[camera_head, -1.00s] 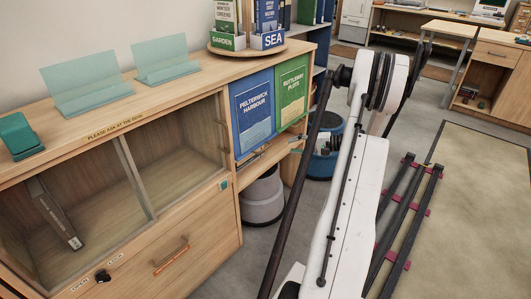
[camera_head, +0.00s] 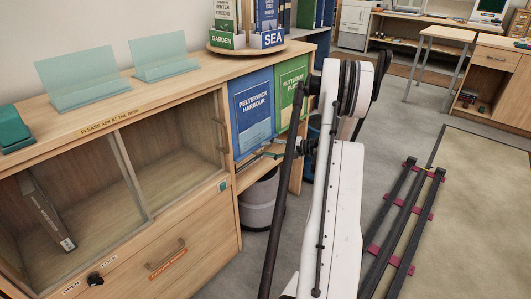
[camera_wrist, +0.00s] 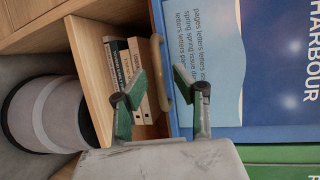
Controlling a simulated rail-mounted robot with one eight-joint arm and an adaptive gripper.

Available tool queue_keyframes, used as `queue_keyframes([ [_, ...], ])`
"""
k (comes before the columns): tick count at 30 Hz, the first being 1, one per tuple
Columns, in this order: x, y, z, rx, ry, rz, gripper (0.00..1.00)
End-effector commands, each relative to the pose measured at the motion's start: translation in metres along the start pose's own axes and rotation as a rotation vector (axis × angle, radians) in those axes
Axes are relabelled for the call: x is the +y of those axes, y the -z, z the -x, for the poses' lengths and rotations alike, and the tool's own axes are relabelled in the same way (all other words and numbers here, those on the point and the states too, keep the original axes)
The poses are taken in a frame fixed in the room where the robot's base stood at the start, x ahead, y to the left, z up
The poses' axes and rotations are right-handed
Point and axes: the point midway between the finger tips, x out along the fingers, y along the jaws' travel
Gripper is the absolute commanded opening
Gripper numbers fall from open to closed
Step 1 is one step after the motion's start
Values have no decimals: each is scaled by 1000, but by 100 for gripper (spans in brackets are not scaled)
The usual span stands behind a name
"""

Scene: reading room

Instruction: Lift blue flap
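The blue flap (camera_head: 252,111), lettered "PELTERWICK HARBOUR", hangs shut on the cabinet front beside a green flap (camera_head: 290,88). In the wrist view the blue flap (camera_wrist: 255,60) fills the upper right, turned sideways. Its curved wooden handle (camera_wrist: 158,75) stands at its edge. My gripper (camera_wrist: 160,82) is open, with green-padded fingertips on either side of the handle's lower part. Clear space shows between the fingers and the handle; contact cannot be told. In the head view my arm hides most of the gripper.
Books (camera_wrist: 128,75) stand in the compartment beside the flap's edge. A grey bin (camera_head: 259,201) stands below. Glass-fronted compartments (camera_head: 75,215) and a drawer (camera_head: 165,262) lie to the left. A rotating book stand (camera_head: 250,45) sits on top. Dark rails (camera_head: 400,225) lie on the floor at right.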

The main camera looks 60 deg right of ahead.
Motion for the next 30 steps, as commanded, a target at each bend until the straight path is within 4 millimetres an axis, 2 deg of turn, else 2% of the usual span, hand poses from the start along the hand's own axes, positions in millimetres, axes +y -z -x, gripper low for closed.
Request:
queue_keyframes([
  [4, 0, 0, -9, 1, 0, 0, 28],
  [13, 0, 0, -11, 1, 0, 0, 28],
  [20, 0, 0, -10, 1, 0, 0, 0],
  [30, 0, 0, -10, 1, 0, 0, 0],
])
